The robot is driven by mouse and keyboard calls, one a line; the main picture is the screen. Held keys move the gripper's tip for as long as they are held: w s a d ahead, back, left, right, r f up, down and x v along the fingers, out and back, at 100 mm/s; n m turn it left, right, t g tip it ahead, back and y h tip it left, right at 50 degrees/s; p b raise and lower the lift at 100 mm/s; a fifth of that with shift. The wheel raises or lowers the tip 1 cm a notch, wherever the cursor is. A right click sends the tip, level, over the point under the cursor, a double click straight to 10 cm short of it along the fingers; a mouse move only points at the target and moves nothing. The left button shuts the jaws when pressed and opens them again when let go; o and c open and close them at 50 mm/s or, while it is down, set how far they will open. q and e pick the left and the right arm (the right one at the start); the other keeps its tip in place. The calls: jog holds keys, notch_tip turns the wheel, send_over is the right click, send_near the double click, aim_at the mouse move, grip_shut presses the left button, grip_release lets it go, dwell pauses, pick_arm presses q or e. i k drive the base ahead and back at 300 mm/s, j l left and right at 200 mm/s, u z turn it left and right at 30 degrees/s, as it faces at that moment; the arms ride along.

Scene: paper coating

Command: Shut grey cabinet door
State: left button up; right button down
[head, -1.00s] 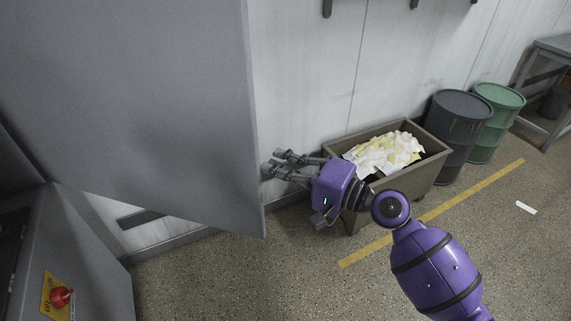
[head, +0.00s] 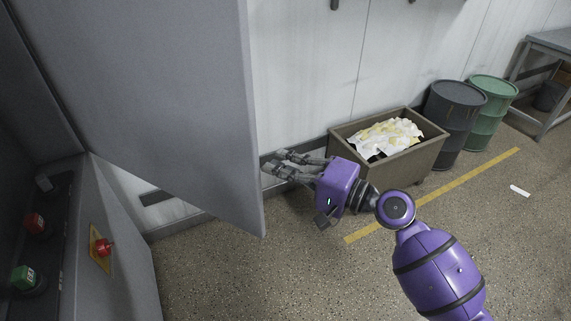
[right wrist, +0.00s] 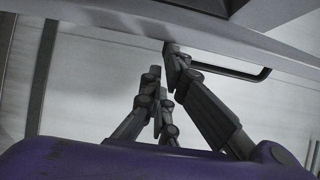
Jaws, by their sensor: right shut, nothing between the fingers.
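The grey cabinet door (head: 165,95) stands open as a large panel across the upper left of the head view. The cabinet (head: 118,235) shows at lower left, with a gap between it and the door's lower edge. My right gripper (head: 268,164) is shut and empty, with its fingertips at the door's free edge. Contact with the door cannot be told in the head view. In the right wrist view the shut fingers (right wrist: 165,60) point up toward a grey panel edge, and a black bar handle (right wrist: 240,72) shows right of them. My left gripper is not in view.
The cabinet carries a red button (head: 104,247) on a yellow plate, and a green button (head: 24,278). A brown bin (head: 400,165) with papers stands by the wall, beside a dark drum (head: 450,122) and a green drum (head: 490,112). The floor (head: 230,280) below the door is clear.

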aim_at(162, 92)
jog(key=k+j, duration=0.65)
jog(key=k+z, duration=0.05)
